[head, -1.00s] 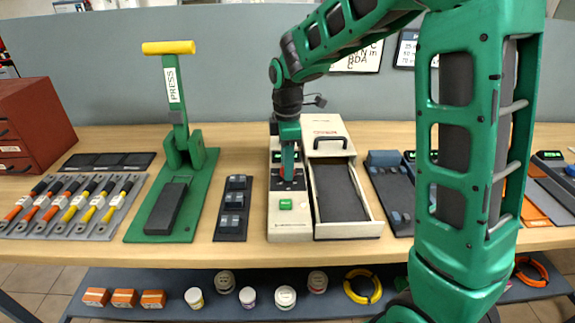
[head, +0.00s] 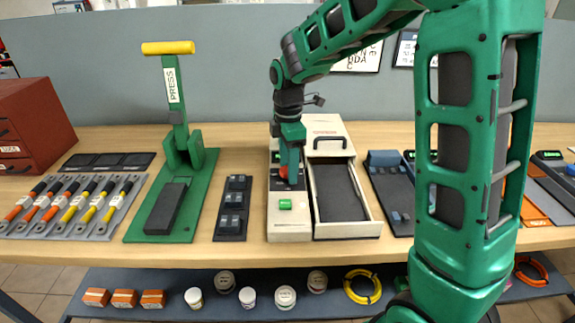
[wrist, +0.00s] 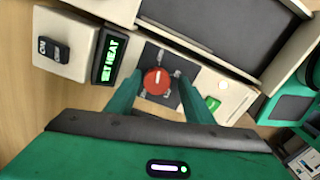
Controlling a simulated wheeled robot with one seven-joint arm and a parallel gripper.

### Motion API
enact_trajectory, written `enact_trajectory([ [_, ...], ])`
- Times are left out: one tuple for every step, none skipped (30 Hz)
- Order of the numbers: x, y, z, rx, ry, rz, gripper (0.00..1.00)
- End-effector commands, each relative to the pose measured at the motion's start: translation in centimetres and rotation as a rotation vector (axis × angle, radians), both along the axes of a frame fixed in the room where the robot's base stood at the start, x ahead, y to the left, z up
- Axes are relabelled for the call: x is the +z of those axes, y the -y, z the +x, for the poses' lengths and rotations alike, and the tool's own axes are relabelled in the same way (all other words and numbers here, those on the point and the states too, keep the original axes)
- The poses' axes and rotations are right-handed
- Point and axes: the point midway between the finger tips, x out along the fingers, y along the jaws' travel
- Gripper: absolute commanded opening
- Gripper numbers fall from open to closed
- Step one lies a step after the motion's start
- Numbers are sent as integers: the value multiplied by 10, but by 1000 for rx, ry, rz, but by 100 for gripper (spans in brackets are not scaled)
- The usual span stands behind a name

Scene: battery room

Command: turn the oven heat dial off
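The oven (head: 290,222) is a cream unit on the bench with a control strip on its left side. Its round red heat dial (wrist: 157,81) sits on a dark plate, with a white mark pointing toward the top of the wrist view. My gripper (wrist: 158,84) is open, one green finger on each side of the dial, with gaps visible. Whether the fingertips are level with the dial is unclear. In the head view the gripper (head: 289,176) hangs over the strip and partly hides the dial. A green-lit display (wrist: 109,58) reads "SET HEAT".
A black switch (wrist: 53,48) marked ON lies beyond the display. A green button (wrist: 212,103) and a small white light (wrist: 222,85) sit beside the dial. The oven's open tray (head: 340,192) is to the right. A dark switch panel (head: 232,208) lies to the left.

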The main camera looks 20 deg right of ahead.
Motion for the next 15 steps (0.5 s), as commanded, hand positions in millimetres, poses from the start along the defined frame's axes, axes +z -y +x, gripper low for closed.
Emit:
enact_trajectory([
  [1,0,1,1,3,1,50],
  [1,-1,1,1,3,1,50],
  [1,-1,2,1,5,1,50],
  [1,-1,2,1,5,2,50],
  [1,-1,2,2,6,2,50],
  [1,-1,2,2,7,2,50],
  [1,-1,2,2,7,2,50],
  [2,-2,3,2,8,2,50],
  [3,-2,3,2,9,3,50],
  [4,-2,3,2,9,3,50],
  [5,-2,3,2,10,3,50],
  [9,-2,4,2,11,3,50],
  [12,-2,4,2,12,3,50],
  [16,-2,4,2,12,3,50],
  [22,-2,4,2,12,3,50],
])
